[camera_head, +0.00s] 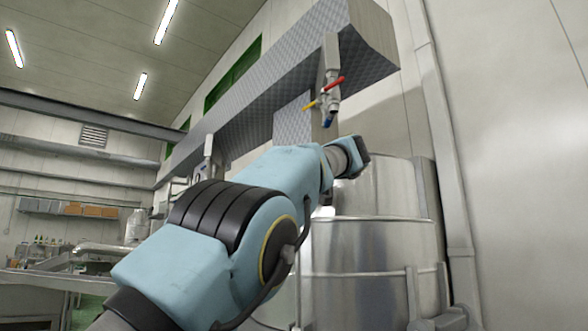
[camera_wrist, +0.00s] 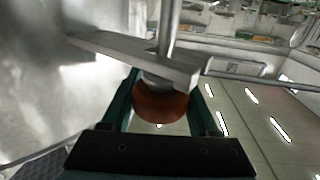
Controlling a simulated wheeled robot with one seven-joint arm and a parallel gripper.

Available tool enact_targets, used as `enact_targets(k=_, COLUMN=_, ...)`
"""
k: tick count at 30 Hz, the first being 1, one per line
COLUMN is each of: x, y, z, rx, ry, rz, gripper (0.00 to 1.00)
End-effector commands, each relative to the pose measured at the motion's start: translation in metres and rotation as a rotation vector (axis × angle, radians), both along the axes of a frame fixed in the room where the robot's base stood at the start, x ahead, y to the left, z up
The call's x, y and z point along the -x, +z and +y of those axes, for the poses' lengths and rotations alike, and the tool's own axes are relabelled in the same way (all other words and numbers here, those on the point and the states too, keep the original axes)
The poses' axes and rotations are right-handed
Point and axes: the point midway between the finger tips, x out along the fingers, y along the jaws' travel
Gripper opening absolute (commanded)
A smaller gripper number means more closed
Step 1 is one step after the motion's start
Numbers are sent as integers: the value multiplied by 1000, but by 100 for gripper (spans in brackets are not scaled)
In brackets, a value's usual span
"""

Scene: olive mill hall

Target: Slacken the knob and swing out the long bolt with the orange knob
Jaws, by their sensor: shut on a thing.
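In the wrist view the round orange knob (camera_wrist: 160,104) sits between the two dark fingers of my gripper (camera_wrist: 165,100), which is shut on it. The long bolt (camera_wrist: 170,35) is a grey metal rod that runs from the knob toward the top of the picture. A flat grey metal bar (camera_wrist: 125,52) lies across the bolt just beyond the knob. In the head view my blue arm reaches to the steel tank (camera_head: 375,262), and its wrist end is by the tank's upper part. The knob, the bolt and my fingertips are hidden in the head view.
A pipe with a red-handled valve (camera_head: 334,82) and a yellow handle hangs above my wrist, under a checkered metal duct (camera_head: 270,75). A wall and vertical pipe (camera_head: 440,130) stand at the right. A workbench (camera_head: 40,278) is far left.

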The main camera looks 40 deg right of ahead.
Motion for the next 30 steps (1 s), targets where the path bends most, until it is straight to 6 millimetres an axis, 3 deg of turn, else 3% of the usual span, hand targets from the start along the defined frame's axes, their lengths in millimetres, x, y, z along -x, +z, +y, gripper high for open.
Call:
enact_targets(k=12, x=-1, y=-4, z=3, rx=-7, ry=171, rz=8, gripper=0)
enact_targets(k=30, x=-2, y=-10, z=3, rx=-8, ry=189, rz=12, gripper=0)
